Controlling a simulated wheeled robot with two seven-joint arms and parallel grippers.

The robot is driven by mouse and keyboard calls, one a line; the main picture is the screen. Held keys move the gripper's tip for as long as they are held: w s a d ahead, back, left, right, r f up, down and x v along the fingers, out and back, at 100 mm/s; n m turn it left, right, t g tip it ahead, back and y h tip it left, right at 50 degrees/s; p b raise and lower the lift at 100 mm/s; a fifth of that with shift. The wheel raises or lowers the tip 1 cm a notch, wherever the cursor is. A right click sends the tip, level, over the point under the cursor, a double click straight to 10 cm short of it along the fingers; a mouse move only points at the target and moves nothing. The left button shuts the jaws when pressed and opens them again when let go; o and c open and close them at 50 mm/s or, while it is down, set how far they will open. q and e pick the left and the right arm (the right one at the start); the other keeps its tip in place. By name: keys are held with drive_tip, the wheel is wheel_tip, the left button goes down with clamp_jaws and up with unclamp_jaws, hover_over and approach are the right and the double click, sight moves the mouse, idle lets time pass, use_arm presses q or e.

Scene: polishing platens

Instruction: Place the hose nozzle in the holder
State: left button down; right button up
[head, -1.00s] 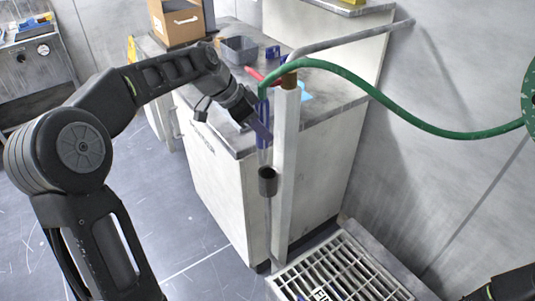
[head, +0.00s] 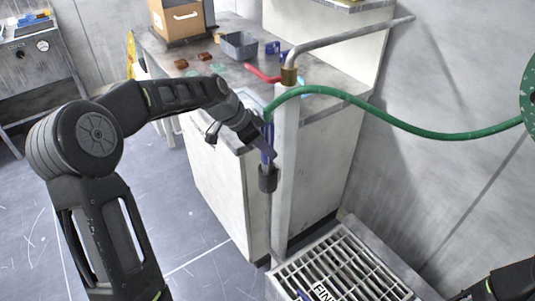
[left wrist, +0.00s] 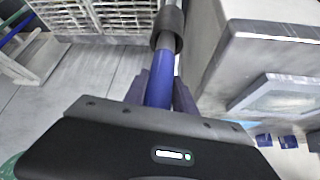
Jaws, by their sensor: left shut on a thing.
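My left gripper (head: 264,141) is shut on the blue hose nozzle (head: 268,152), which hangs nearly upright beside the white post. The green hose (head: 340,95) runs from its top towards the right. The holder is a dark cylindrical cup (head: 267,179) on the post, directly below the gripper. The nozzle's lower end meets the holder's top and appears to enter it; the depth is hidden. In the left wrist view the blue nozzle (left wrist: 160,91) lies between the fingers, and its grey tube runs into the dark holder (left wrist: 167,28). Only a dark part of my right arm shows at the lower right.
The white post (head: 285,165) stands close to the fingers, with a grey pipe (head: 345,37) above. Behind is a counter with a grey bin (head: 239,45) and a cardboard box (head: 178,18). A metal grate (head: 345,268) lies below on the right.

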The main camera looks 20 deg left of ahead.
use_arm(q)
wheel_tip(320, 180, down, 3)
drive_tip(key=shift+r, duration=0.1)
drive_tip(key=shift+w+d+f+p, duration=0.1)
drive_tip(key=shift+w+f+p, duration=0.1)
drive_tip(key=shift+f+p, duration=0.1)
drive_tip(key=shift+f, duration=0.15)
drive_tip(key=c, duration=1)
unclamp_jaws()
drive_tip(key=shift+r, duration=0.25)
drive_tip(key=shift+s+a+r, duration=0.15)
drive_tip(key=shift+a+r, duration=0.05)
drive_tip(key=b+v, duration=0.1)
drive_tip(key=v, duration=1)
drive_tip(key=shift+r, duration=0.15)
